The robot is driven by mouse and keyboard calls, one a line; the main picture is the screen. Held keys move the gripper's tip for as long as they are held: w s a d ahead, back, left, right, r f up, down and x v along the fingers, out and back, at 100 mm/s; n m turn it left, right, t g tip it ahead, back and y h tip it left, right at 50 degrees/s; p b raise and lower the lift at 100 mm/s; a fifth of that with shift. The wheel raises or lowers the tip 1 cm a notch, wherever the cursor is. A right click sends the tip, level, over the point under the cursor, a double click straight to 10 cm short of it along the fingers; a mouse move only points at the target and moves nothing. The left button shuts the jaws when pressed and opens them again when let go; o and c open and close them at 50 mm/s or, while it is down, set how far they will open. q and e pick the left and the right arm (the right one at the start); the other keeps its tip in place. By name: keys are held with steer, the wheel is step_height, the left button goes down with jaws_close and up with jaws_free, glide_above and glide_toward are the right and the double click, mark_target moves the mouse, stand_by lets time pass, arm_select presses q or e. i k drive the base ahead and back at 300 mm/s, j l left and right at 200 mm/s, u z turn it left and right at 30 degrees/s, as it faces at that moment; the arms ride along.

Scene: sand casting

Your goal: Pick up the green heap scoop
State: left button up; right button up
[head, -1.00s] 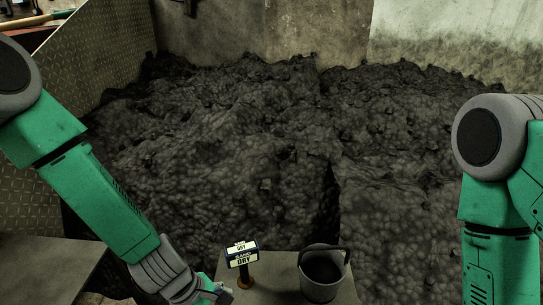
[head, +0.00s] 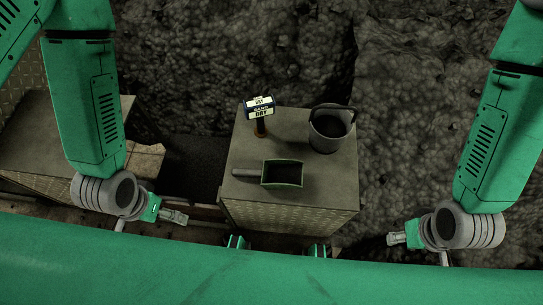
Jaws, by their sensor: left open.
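The green heap scoop (head: 298,174) lies on top of the small metal-sided stand in the middle of the head view. It has a dark, open, box-like bowl with a green rim, and its grey handle points left. My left gripper (head: 180,217) is open and empty, to the left of the stand and apart from the scoop. My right gripper (head: 396,239) is to the right of the stand, far from the scoop. Its fingers are too small to show whether they are apart.
A grey bucket (head: 326,140) with a raised handle stands behind the scoop to the right. A sign reading "sand dry" (head: 260,112) stands behind it to the left. A lower table (head: 60,140) is at left. Dark sand (head: 430,110) fills the back and right.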

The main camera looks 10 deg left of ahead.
mark_target(276, 174)
steer(key=k+j, duration=0.2)
steer(key=j, duration=0.2)
steer(key=k+j, duration=0.2)
steer(key=j, duration=0.2)
steer(key=j+z, duration=0.1)
steer(key=z, duration=0.3)
steer(key=k+z, duration=0.15)
steer(key=z, duration=0.3)
steer(key=j+z, duration=0.1)
steer(key=z, duration=0.3)
steer(key=k+z, duration=0.15)
steer(key=z, duration=0.25)
